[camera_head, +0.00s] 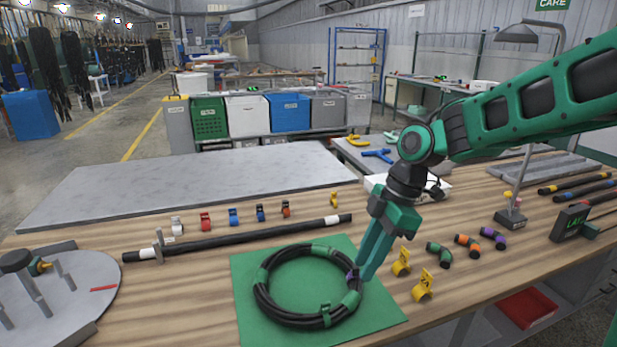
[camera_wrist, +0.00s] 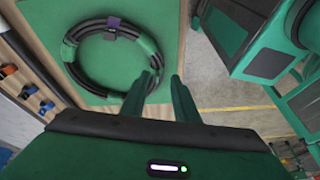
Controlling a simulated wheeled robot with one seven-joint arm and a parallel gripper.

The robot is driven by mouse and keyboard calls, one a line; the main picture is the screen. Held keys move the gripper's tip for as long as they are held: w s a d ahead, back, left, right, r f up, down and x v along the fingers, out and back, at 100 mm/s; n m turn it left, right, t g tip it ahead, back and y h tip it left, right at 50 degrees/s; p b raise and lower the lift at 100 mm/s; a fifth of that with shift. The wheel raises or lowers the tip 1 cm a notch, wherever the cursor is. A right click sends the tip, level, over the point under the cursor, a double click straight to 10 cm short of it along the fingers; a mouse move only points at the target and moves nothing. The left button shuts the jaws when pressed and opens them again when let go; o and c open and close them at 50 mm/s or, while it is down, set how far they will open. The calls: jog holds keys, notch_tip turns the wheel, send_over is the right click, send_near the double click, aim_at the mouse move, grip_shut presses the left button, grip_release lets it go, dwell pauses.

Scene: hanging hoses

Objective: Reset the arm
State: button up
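My gripper (camera_head: 363,277) is at the end of the bent green arm, pointing down at the right edge of a coiled black hose (camera_head: 262,295). The coil lies on a green mat (camera_head: 375,322) and has green bands and a purple piece on it. In the wrist view my gripper (camera_wrist: 160,77) has a gap between its two fingers, with nothing seen held. There the left finger overlaps the coil's edge (camera_wrist: 72,70); I cannot tell whether it touches. The right finger is outside the ring.
A straight black hose (camera_head: 255,235) lies behind the mat, with several coloured clips beyond it. Yellow clips (camera_head: 422,287) and short coloured hose pieces (camera_head: 466,244) are right of my gripper. A round grey fixture (camera_head: 75,290) stands at left. Bare wood shows between them.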

jog(key=s+d+m+t+h, duration=0.1)
jog(key=s+d+m, duration=0.3)
jog(key=d+m, duration=0.4)
jog(key=s+d+m+h, duration=0.1)
jog(key=s+d+m, duration=0.4)
jog(key=d, duration=0.5)
jog(key=s+d+m+h, duration=0.1)
jog(key=s+d+m, duration=0.7)
jog(key=s+m, duration=0.4)
jog(key=shift+s+d+f, duration=0.4)
jog(key=shift+s+f, duration=0.05)
jog(key=shift+s, duration=0.1)
jog(key=shift+w+f+h, duration=0.25)
jog(key=shift+w+h, duration=0.05)
jog(key=shift+w, duration=0.35)
